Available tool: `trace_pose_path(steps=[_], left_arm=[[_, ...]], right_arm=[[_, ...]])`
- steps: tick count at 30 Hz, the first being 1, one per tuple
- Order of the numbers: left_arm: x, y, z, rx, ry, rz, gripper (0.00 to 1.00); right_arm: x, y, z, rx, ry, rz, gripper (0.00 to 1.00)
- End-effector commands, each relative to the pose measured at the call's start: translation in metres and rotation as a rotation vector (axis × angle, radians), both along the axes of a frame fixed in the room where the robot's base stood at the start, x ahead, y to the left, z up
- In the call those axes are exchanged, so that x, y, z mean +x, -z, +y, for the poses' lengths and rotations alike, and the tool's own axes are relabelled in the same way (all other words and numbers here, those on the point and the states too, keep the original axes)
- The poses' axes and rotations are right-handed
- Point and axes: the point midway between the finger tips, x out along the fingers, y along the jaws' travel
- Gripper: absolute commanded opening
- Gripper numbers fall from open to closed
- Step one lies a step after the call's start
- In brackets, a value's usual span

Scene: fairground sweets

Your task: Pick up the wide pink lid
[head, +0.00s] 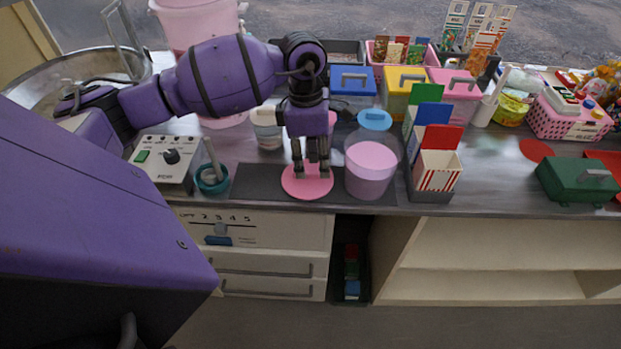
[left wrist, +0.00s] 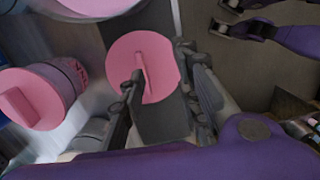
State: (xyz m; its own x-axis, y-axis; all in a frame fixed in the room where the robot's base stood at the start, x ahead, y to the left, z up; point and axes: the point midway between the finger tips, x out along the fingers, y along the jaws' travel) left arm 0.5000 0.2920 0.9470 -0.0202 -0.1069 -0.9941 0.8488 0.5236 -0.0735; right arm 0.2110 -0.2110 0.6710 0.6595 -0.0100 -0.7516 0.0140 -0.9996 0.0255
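The wide pink lid (head: 306,188) is a flat round disc lying on the dark mat (head: 256,183) on the counter. In the left wrist view, the lid (left wrist: 164,70) shows a thin upright fin-shaped grip across its middle. My left gripper (head: 311,171) points down over the lid with its fingers apart. In the left wrist view, one finger of this gripper (left wrist: 160,82) is close to the grip and the other is near the lid's far edge. I cannot tell whether either touches. Dark finger-like parts on purple links, perhaps my right gripper (left wrist: 246,28), show at the top right.
A clear tub with pink contents (head: 371,172) stands just right of the lid. A striped popcorn box (head: 438,171) is beyond it. A teal holder (head: 212,179) and a control box (head: 162,160) stand to the left. The counter's front edge is close to the lid.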

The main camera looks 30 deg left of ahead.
Motion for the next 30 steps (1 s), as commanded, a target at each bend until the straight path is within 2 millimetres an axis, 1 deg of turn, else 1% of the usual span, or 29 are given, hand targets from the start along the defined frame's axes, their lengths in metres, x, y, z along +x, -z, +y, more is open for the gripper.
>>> trace_pose_path(steps=[1, 2, 3, 5, 11, 16, 21, 24, 30], left_arm=[[0.005, -0.007, 0.014, 0.054, 0.005, -0.01, 0.3], [0.007, -0.009, 0.02, 0.078, 0.006, -0.013, 0.3], [0.009, -0.011, 0.025, 0.098, 0.006, -0.018, 0.3], [0.01, -0.01, 0.028, 0.111, 0.006, -0.019, 0.3], [0.01, 0.011, 0.027, 0.109, 0.005, -0.02, 0.3], [0.015, 0.034, 0.025, 0.106, 0.004, -0.019, 0.3], [0.016, 0.057, 0.025, 0.106, 0.005, -0.019, 0.3], [0.016, 0.062, 0.025, 0.108, 0.005, -0.021, 0.3], [0.016, 0.063, 0.025, 0.107, 0.006, -0.02, 0.3]], right_arm=[[-0.001, 0.001, 0.0, -0.001, -0.001, 0.001, 0.4], [0.0, 0.001, 0.0, -0.001, -0.001, 0.0, 0.4], [0.0, 0.0, 0.0, 0.0, -0.001, -0.001, 0.4], [0.001, -0.001, 0.001, 0.001, -0.002, -0.004, 0.4], [0.004, -0.005, 0.002, 0.002, -0.006, -0.011, 0.4], [0.009, -0.012, 0.004, 0.006, -0.008, -0.019, 0.4], [0.006, -0.01, 0.006, 0.008, -0.011, -0.01, 0.4], [0.005, -0.009, 0.006, 0.008, -0.012, -0.006, 0.4], [0.004, -0.008, 0.006, 0.009, -0.012, -0.003, 0.4]])
